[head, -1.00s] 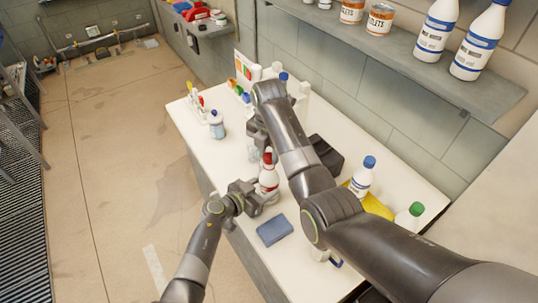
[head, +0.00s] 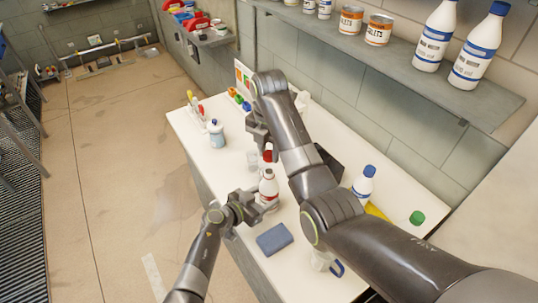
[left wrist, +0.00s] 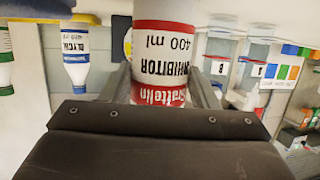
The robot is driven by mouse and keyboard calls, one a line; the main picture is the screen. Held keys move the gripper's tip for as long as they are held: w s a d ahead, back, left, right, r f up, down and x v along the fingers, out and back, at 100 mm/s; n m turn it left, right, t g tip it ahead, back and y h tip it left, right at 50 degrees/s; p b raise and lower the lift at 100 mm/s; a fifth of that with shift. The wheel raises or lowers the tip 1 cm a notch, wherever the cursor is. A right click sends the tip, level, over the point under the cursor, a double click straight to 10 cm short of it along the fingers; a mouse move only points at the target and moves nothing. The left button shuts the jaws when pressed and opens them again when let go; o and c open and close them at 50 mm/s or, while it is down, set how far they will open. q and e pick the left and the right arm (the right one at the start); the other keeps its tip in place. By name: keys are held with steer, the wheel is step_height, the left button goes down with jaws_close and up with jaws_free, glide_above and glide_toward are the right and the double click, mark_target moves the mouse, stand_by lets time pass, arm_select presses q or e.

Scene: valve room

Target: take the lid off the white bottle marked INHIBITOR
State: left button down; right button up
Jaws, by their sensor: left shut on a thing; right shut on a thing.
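The white INHIBITOR bottle (head: 269,190) stands upright at the table's front edge, with a red label band. In the left wrist view the bottle (left wrist: 165,45) appears upside down, its INHIBITOR 400 ml label facing the camera. My left gripper (head: 260,204) is shut around the bottle's lower body. The red lid (head: 268,156) is just above the bottle's white neck and looks apart from it. My right gripper (head: 265,147) is shut on the lid, which it partly hides. The lid is out of the left wrist view.
A blue cloth (head: 274,239) lies near the front edge. A blue-capped bottle (head: 364,184), a green-capped bottle (head: 416,219) and a yellow item (head: 376,211) are at the right. A small bottle (head: 216,134) stands to the left. A wall shelf (head: 420,82) holds cans and bottles.

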arm_select(q)
steer(key=shift+c, duration=2.2)
jaws_free()
steer(key=shift+a, duration=0.1)
